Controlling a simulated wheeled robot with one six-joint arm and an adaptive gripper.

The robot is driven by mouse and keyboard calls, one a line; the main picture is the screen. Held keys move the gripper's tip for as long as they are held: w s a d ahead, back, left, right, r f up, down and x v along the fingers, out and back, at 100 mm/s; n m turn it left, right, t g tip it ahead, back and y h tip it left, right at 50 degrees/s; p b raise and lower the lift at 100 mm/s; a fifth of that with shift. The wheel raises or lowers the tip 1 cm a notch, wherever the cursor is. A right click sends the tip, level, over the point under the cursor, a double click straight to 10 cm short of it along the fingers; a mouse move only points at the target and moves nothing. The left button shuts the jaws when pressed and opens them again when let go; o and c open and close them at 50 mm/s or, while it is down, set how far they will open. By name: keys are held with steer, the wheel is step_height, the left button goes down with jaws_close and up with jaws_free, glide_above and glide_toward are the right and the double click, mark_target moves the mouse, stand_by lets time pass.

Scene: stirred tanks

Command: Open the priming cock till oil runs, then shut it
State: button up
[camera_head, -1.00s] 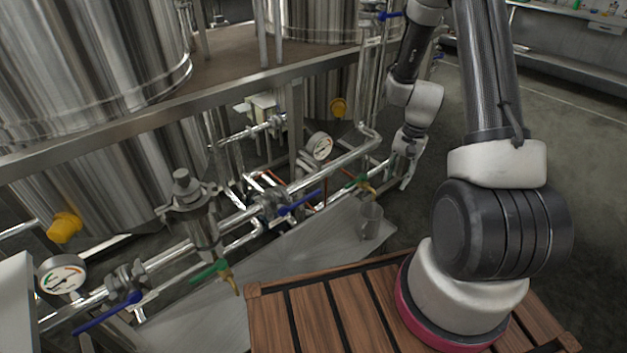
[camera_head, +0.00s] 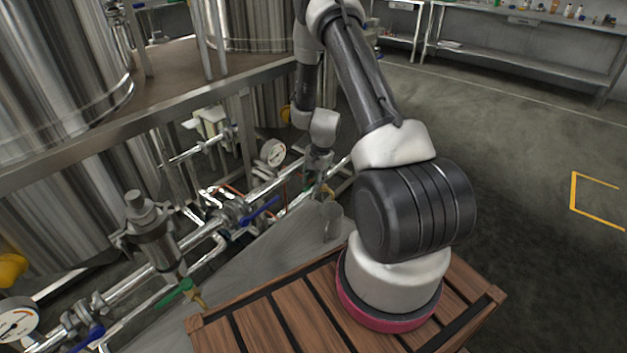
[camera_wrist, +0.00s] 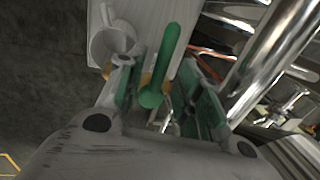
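The priming cock has a green lever (camera_wrist: 165,65) and a brass body, seen in the wrist view. My gripper (camera_wrist: 160,82) is open, with its green-padded fingers on either side of the lever's lower end. I see gaps beside the lever, so the fingers are not closed on it. In the head view my gripper (camera_head: 318,172) is down at the far cock, which it mostly hides. A grey mug (camera_head: 332,220) stands on the metal sheet beside it; the mug (camera_wrist: 112,42) also shows in the wrist view. I see no oil running.
A second green-handled cock (camera_head: 178,290) is on the near pipe, by a filter housing (camera_head: 150,235). A blue valve lever (camera_head: 262,210) and a pressure gauge (camera_head: 273,153) sit along the pipework. Large steel tanks (camera_head: 60,70) stand left. The floor at right is open.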

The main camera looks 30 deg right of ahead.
steer(key=shift+f, duration=0.15)
jaws_close()
